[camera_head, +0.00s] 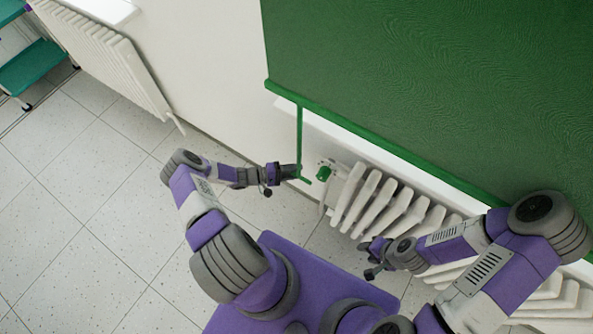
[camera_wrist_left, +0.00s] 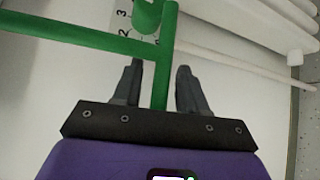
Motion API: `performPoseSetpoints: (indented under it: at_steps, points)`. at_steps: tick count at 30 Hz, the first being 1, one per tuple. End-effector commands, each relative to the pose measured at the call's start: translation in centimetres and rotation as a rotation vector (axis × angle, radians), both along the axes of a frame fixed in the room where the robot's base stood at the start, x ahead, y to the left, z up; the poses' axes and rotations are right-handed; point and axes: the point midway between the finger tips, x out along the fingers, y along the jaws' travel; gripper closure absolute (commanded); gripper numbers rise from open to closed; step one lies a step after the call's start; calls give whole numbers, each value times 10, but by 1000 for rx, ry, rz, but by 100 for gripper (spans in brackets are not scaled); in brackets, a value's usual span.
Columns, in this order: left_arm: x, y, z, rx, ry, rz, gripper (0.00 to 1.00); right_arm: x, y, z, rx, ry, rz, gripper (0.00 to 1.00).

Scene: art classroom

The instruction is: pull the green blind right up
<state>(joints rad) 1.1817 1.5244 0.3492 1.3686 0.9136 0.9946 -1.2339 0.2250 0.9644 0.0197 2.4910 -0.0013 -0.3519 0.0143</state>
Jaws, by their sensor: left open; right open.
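The green blind (camera_head: 430,70) hangs down over the wall at the upper right, its bottom bar (camera_head: 385,146) slanting across the head view. A thin green pull rod (camera_head: 299,135) hangs from the bar near its left end and ends in a short crossbar (camera_head: 305,180). My left gripper (camera_head: 296,172) is at the rod's lower end. In the left wrist view the rod (camera_wrist_left: 161,85) passes between its two open fingers, with the crossbar (camera_wrist_left: 70,33) just beyond the fingertips. I cannot tell whether a finger touches the rod. My right gripper (camera_head: 370,260) is open, near the radiator, away from the rod.
A white radiator (camera_head: 385,205) stands below the blind, with a green valve knob (camera_head: 323,173) close to the crossbar; the knob also shows in the left wrist view (camera_wrist_left: 147,16). Another radiator (camera_head: 105,55) and a green-stepped stand (camera_head: 35,68) are at the left. The tiled floor between is clear.

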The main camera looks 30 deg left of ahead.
Motion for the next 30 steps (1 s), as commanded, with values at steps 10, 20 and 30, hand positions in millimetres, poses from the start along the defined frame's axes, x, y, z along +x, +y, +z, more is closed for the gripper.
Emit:
performPoseSetpoints:
  at_steps: [10,20,30]
  points:
    - [6,-7,-1,0,1,1,58,0,0,0,0,0,0,57]
    - [6,-7,-1,0,1,0,100,0,0,0,0,0,0,57]
    - [6,-7,1,0,1,0,100,0,0,2,0,0,0,57]
